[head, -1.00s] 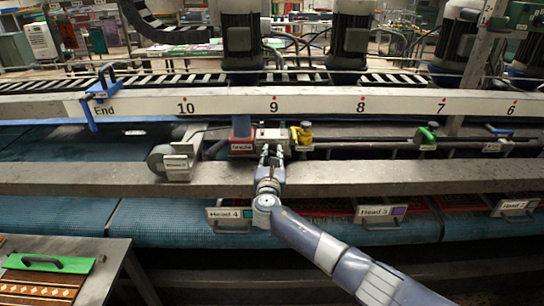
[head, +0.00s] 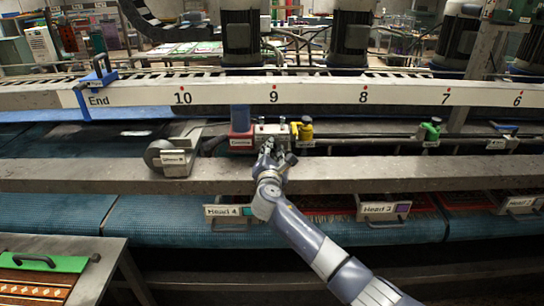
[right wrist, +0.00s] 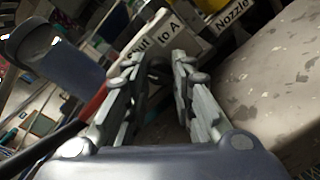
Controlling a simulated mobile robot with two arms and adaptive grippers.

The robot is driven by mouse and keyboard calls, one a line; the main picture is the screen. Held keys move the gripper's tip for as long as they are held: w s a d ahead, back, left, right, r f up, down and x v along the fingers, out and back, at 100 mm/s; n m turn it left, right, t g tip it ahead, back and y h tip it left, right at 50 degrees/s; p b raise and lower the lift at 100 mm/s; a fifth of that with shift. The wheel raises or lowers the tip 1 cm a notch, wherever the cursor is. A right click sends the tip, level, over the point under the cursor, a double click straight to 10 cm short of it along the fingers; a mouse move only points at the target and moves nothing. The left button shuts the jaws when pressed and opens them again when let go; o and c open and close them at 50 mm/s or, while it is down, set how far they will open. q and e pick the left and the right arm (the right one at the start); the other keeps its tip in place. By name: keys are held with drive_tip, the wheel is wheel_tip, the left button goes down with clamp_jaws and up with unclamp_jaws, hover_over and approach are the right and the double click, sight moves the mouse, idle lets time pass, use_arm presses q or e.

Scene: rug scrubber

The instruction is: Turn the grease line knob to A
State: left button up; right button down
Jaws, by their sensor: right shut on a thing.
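The grey-white valve box (head: 272,130) is mounted on the machine behind the front beam, below the number 9. My right gripper (head: 268,148) reaches up to its front, with the arm coming from the lower right. In the right wrist view the two fingers of my right gripper (right wrist: 158,62) are closed around a small dark knob (right wrist: 157,74). The knob's pointing direction is hidden by the fingers. My left gripper is not in view.
A yellow valve (head: 304,130) is close on the right of the box, and a red-and-blue fitting (head: 241,132) on its left. A "Nozzle" label (right wrist: 233,18) shows beside the "A" label. The grey beam (head: 400,178) runs just under my gripper.

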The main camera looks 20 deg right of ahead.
drive_tip(key=m+b, duration=0.2)
drive_tip(key=m, duration=0.1)
drive_tip(key=shift+m, duration=0.3)
drive_tip(key=m+b, duration=0.2)
drive_tip(key=m, duration=0.2)
drive_tip(key=shift+y, duration=0.4)
drive_tip(key=m+b, duration=0.2)
drive_tip(key=m, duration=0.2)
drive_tip(key=shift+y, duration=0.3)
drive_tip(key=shift+d+r+m+b, duration=0.1)
drive_tip(key=shift+m+b, duration=0.85)
drive_tip(key=shift+m, duration=1.05)
drive_tip(key=c, duration=1.4)
unclamp_jaws()
drive_tip(key=shift+o, duration=0.2)
